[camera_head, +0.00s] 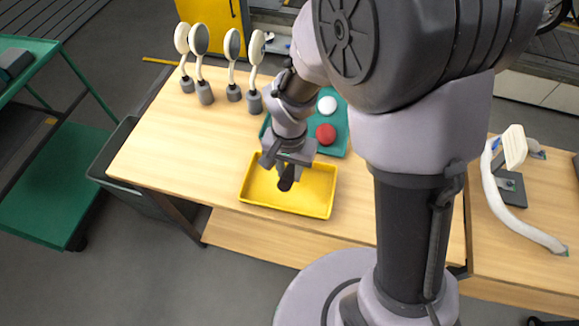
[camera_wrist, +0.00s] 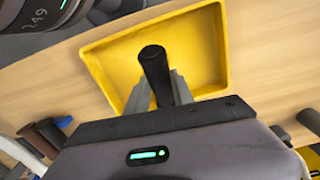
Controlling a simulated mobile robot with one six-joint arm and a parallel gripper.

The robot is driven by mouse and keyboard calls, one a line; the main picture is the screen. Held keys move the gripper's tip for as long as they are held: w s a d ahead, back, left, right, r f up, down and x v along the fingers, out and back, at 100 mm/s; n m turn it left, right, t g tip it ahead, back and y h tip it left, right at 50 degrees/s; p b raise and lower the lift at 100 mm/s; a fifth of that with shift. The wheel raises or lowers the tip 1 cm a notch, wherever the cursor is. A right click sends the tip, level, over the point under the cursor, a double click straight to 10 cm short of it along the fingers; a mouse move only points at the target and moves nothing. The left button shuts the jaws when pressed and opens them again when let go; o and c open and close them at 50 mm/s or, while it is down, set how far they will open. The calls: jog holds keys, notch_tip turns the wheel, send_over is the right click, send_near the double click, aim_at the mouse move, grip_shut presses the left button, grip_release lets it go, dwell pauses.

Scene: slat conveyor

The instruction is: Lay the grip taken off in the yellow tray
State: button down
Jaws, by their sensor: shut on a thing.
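The yellow tray (camera_head: 312,204) lies on the wooden table near its front edge. It fills the upper middle of the wrist view (camera_wrist: 204,38), and its floor looks bare. My gripper (camera_head: 288,177) points down over the tray. In the wrist view my gripper (camera_wrist: 161,92) is shut on a black cylindrical grip (camera_wrist: 154,62), with one finger on each side. The grip also shows as a dark shape under the fingers in the head view (camera_head: 286,184). Whether the grip touches the tray floor I cannot tell.
A green tray (camera_head: 342,144) with a red disc (camera_head: 325,134) and a white disc (camera_head: 327,105) lies behind the yellow tray. Several white-headed round pieces on stands (camera_head: 199,39) stand at the back left. The table's left part is clear.

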jog(key=shift+f, duration=0.3)
jog(key=c, duration=1)
grip_release()
notch_tip(320, 180, up, 18)
jog(key=p, duration=0.5)
jog(key=shift+f+p, duration=0.2)
jog(key=shift+p, duration=0.1)
